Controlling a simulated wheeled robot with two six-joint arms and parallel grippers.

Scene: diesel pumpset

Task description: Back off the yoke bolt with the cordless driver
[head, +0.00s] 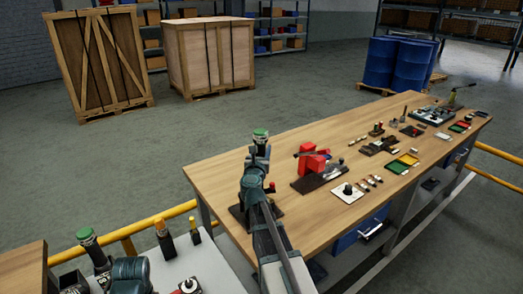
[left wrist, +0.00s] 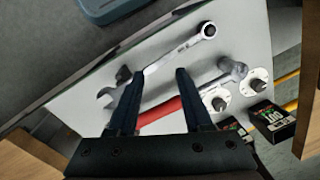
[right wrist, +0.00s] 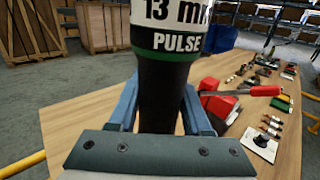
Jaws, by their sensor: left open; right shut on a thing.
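My right gripper (right wrist: 160,100) is shut on the dark cylindrical body of a tool, the driver (right wrist: 165,45), marked "13 mm PULSE" above a green band. In the head view my right gripper (head: 256,168) holds the driver (head: 260,136) upright, green end up, over the near left end of the bench. My left gripper (left wrist: 160,74) is open and empty above a grey surface. A ring-and-open-end wrench (left wrist: 165,62) and a red-handled tool (left wrist: 165,110) lie below it. I cannot pick out the yoke bolt in any view.
A second green-topped tool (head: 86,237) stands at the lower left. Yellow rails (head: 160,220) run beside the bench. Crates (head: 208,55) and blue drums (head: 412,62) stand behind.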

